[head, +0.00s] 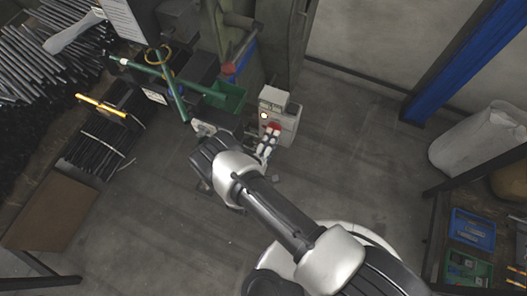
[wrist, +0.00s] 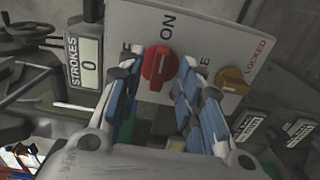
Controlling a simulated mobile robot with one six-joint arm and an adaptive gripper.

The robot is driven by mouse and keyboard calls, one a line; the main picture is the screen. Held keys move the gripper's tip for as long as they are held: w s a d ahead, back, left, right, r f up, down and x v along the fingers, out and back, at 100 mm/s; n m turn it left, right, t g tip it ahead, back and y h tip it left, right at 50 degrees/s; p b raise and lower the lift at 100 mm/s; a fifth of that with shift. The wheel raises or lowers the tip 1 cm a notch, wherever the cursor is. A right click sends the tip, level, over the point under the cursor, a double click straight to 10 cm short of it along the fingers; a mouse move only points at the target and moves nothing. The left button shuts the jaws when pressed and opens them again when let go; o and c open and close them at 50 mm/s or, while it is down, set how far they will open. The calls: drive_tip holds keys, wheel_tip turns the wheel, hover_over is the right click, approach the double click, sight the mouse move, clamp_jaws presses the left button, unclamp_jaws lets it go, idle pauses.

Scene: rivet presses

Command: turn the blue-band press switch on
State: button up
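In the wrist view a red rotary switch (wrist: 158,64) sits on a white plate (wrist: 206,22) with "ON" printed above it. Other lettering on the plate is partly hidden by the fingers. The switch's ridge looks roughly upright, but I cannot tell its setting for sure. My gripper (wrist: 160,72) is open, with one blue-padded finger on each side of the switch; contact is unclear. In the head view my gripper (head: 267,145) is at the front of a pale control box (head: 287,118), by a red spot. A blue band (head: 241,60) shows on the machine behind.
An orange knob (wrist: 232,80) marked "LOCKED" is right of the red switch. A "STROKES" counter (wrist: 88,62) reading 0 is at left. Floor (head: 345,150) to the right is clear.

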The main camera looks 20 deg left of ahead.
drive_tip(key=s, duration=0.9)
drive_tip(key=shift+s+a, duration=0.35)
drive_tip(key=shift+s, duration=0.05)
